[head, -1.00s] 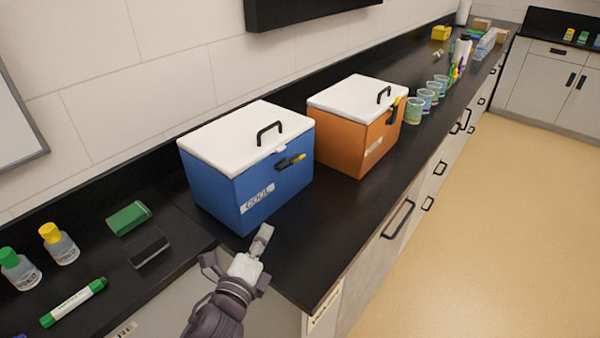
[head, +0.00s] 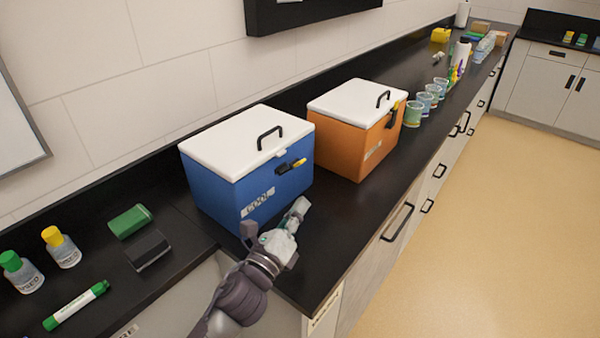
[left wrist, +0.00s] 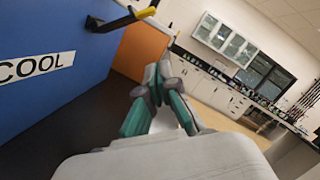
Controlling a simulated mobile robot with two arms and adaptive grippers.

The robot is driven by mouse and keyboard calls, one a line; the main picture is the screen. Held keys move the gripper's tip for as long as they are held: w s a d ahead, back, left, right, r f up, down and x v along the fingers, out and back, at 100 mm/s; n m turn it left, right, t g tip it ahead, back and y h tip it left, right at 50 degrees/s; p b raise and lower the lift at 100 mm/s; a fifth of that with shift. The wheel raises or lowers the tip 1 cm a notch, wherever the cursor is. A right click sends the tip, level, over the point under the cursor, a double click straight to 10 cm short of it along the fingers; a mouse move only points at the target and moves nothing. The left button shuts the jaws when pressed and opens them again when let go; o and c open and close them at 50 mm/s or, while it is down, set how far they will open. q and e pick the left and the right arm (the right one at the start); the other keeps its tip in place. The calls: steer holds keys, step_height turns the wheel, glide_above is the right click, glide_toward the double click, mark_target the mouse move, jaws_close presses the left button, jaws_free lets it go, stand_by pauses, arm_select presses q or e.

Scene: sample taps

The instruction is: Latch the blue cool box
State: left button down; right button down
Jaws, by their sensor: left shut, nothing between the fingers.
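The blue cool box (head: 247,190) stands on the black counter with its white lid (head: 247,141) down. Its latch (head: 291,166), black with a yellow tip, sticks out sideways from the front near the lid. The latch also shows at the top of the left wrist view (left wrist: 120,20), beside the COOL label (left wrist: 36,66). My left gripper (head: 299,208) is shut and empty, in front of the box's lower right and below the latch. In the left wrist view its fingers (left wrist: 160,72) are together, apart from the box. My right gripper is not in view.
An orange cool box (head: 352,145) stands to the right of the blue one. Several cups (head: 424,103) are beyond it. The counter's front strip is mostly clear.

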mark_target(291, 165)
arm_select(q)
steer(key=w+r+p, duration=0.3)
steer(key=w, duration=0.3)
steer(key=shift+w+r, duration=0.15)
steer(key=shift+r, duration=0.2)
steer(key=shift+d, duration=0.15)
steer(key=shift+r, duration=0.1)
